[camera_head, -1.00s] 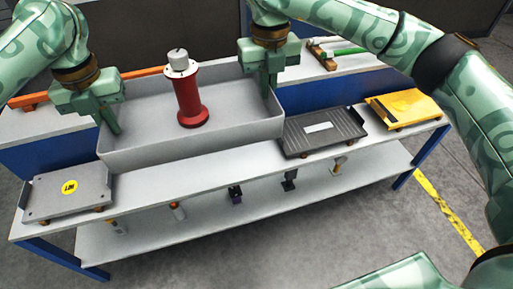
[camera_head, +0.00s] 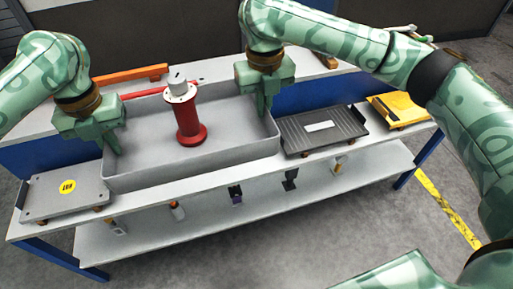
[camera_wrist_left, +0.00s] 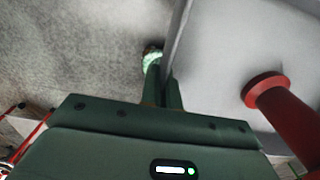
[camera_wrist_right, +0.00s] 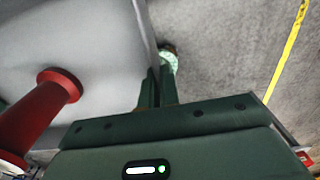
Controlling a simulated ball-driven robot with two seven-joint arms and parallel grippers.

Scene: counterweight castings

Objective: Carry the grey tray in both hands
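The grey tray (camera_head: 225,157) is a wide shallow box in the middle of the head view, held level between my two grippers. A red flanged post with a pale grey top (camera_head: 188,118) stands upright inside it. My left gripper (camera_head: 117,152) is shut on the tray's left wall, with a finger on each side of the wall in the left wrist view (camera_wrist_left: 163,88). My right gripper (camera_head: 267,115) is shut on the right wall the same way, as the right wrist view (camera_wrist_right: 157,88) shows. I cannot tell whether the tray's underside touches the bench.
A grey plate with a yellow label (camera_head: 66,190) lies left of the tray. A dark ribbed plate (camera_head: 320,128) lies close to its right, and a yellow casting (camera_head: 398,110) further right. An orange bar (camera_head: 130,78) lies behind. A lower shelf (camera_head: 250,208) runs beneath.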

